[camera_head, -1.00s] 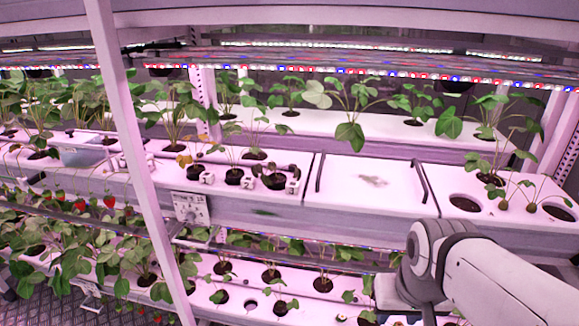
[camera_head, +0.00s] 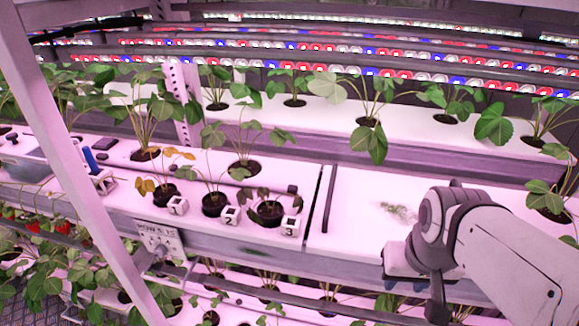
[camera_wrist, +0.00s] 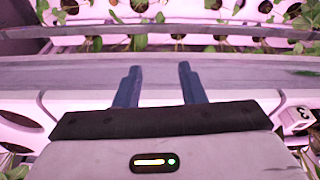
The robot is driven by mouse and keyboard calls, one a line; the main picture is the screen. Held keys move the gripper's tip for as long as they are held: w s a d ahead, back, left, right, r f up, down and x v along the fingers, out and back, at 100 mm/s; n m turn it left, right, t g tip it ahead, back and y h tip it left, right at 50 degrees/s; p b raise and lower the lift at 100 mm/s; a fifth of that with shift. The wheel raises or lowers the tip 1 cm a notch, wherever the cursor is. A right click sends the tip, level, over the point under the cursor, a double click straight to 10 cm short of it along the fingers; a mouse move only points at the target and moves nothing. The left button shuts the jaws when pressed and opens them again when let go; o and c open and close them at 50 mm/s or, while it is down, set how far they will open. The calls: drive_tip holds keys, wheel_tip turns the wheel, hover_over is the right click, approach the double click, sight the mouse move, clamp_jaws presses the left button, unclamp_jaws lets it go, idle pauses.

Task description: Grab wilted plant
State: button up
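Three small dark pots with plants stand in a row on the white middle shelf in the head view, each beside a numbered white cube. The right one, by cube 3 (camera_head: 290,225), is a wilted plant (camera_head: 268,208) with dark, drooping leaves. The middle plant (camera_head: 214,180) is green and fairly upright. The left plant (camera_head: 162,186) has yellow-orange leaves. In the wrist view my gripper (camera_wrist: 159,76) is open, with two blue fingers apart and nothing between them. It points at the shelf's grey front edge. Cube 3 shows at the right (camera_wrist: 297,120); the wilted plant is not clear there.
A white panel with a dark handle (camera_head: 328,198) lies right of the pots. A diagonal white post (camera_head: 70,150) crosses the left side. A sign box (camera_head: 160,238) hangs on the shelf front. A lower shelf holds more plants; red-blue light strips (camera_head: 330,72) run above.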

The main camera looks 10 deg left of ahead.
sight(270, 209)
drive_tip(key=shift+o, duration=0.3)
drive_tip(key=shift+d, duration=0.1)
